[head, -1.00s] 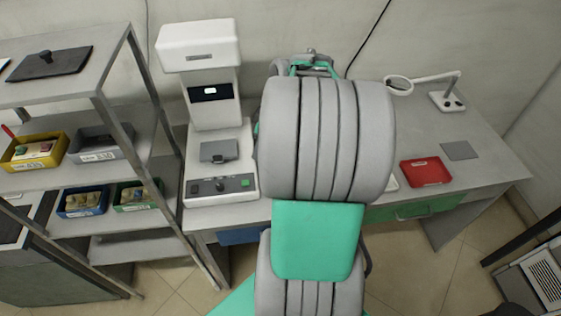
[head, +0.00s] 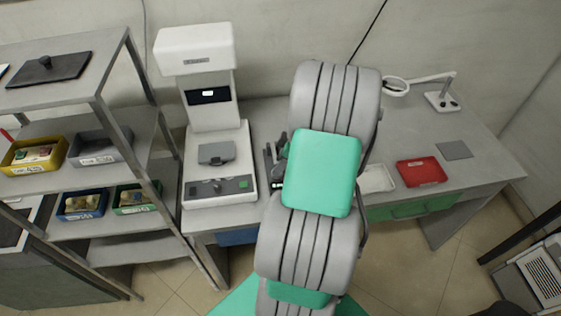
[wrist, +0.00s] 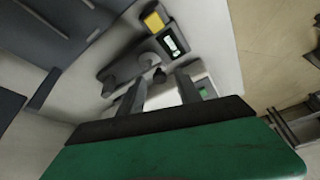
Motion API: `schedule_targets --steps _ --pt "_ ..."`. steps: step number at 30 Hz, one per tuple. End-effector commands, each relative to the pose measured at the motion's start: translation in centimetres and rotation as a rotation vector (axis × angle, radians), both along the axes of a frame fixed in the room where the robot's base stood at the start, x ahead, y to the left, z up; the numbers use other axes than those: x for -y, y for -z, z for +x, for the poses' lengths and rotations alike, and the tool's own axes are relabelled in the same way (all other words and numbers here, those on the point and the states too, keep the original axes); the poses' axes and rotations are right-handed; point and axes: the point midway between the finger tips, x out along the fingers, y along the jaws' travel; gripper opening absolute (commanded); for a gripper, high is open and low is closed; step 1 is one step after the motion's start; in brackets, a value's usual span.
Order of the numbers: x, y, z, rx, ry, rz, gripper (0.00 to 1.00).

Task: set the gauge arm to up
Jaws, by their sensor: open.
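The white bench machine (head: 210,120) stands at the left of the desk, with a small display and a front control panel. In the wrist view, a dark grey fitting (wrist: 125,65) lies on a pale surface, with a rounded part, a black knob (wrist: 160,75) and a yellow block (wrist: 154,19). I cannot tell which part is the gauge arm or how it is set. My gripper (head: 273,160) is just right of the machine, partly hidden by my arm. In the wrist view its two fingers (wrist: 160,84) are apart, with the knob showing between their tips; contact cannot be told.
A metal shelf (head: 125,75) with several bins stands close on the left. On the desk to the right are a white tray (head: 376,179), a red tray (head: 421,171), a grey pad (head: 455,150) and a lamp (head: 440,98).

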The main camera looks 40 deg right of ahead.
Motion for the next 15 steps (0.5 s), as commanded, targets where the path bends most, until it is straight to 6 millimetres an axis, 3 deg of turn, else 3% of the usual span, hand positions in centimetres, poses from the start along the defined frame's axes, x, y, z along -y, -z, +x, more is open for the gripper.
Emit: schedule_targets --steps 15 --pt "-0.02 -0.04 0.01 0.0 0.0 0.0 0.0"
